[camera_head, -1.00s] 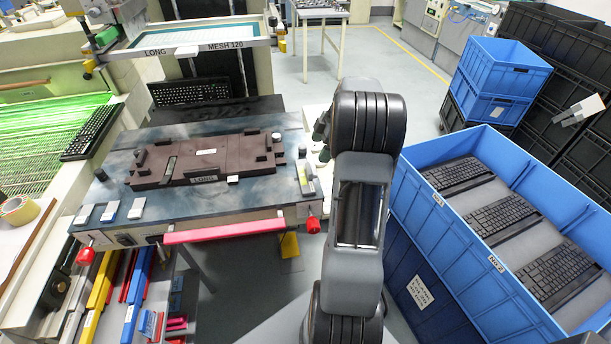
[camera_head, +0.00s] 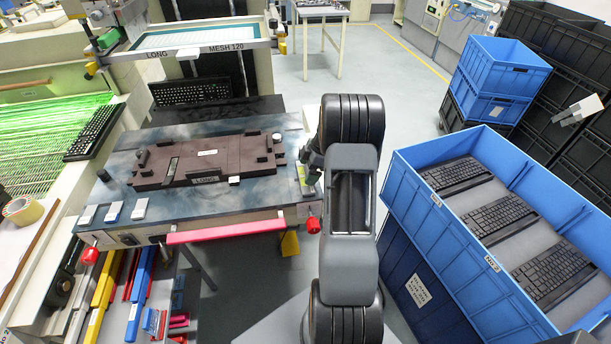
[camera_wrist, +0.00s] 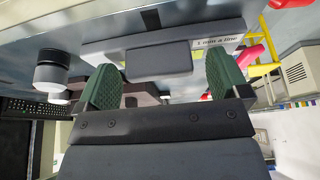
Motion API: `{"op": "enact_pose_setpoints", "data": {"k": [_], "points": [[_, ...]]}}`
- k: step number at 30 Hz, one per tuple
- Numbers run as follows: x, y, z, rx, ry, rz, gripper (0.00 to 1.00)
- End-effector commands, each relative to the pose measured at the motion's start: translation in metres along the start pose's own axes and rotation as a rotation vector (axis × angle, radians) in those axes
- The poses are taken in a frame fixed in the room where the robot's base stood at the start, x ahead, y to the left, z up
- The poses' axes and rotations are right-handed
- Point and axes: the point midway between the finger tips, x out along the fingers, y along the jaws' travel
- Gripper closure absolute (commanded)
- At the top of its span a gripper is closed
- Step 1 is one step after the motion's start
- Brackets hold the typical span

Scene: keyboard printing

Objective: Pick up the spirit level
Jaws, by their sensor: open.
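The spirit level (camera_head: 308,188) seems to be the narrow item with a yellow-green part at the right end of the blue-grey printing table, partly hidden by my arm. In the wrist view, a grey bar (camera_wrist: 120,44) with a printed label and a darker grey block (camera_wrist: 158,63) lies just beyond my fingertips; it looks like the same item. My gripper (camera_wrist: 163,80) is open, its green pads apart on either side of the block. I cannot tell whether they touch it. In the head view my gripper (camera_head: 312,165) is mostly hidden behind my arm.
A brown fixture (camera_head: 235,162) lies on the table, with small blocks on it. White labelled pieces (camera_head: 114,211) lie at the front left. A red knob (camera_head: 313,225) sticks out at the front right corner. A blue crate (camera_head: 440,220) with keyboards stands right of my arm.

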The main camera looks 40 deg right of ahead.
Motion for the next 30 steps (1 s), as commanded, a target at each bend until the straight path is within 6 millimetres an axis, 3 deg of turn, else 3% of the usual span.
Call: {"op": "enact_pose_setpoints", "data": {"k": [6,27,30], "points": [[0.0003,0.0000,0.0000,0.000,0.000,0.000,0.07],[-0.0001,0.0000,0.0000,0.000,0.000,0.000,0.74],[-0.0003,0.0001,-0.0001,0.000,0.000,0.001,0.74]]}}
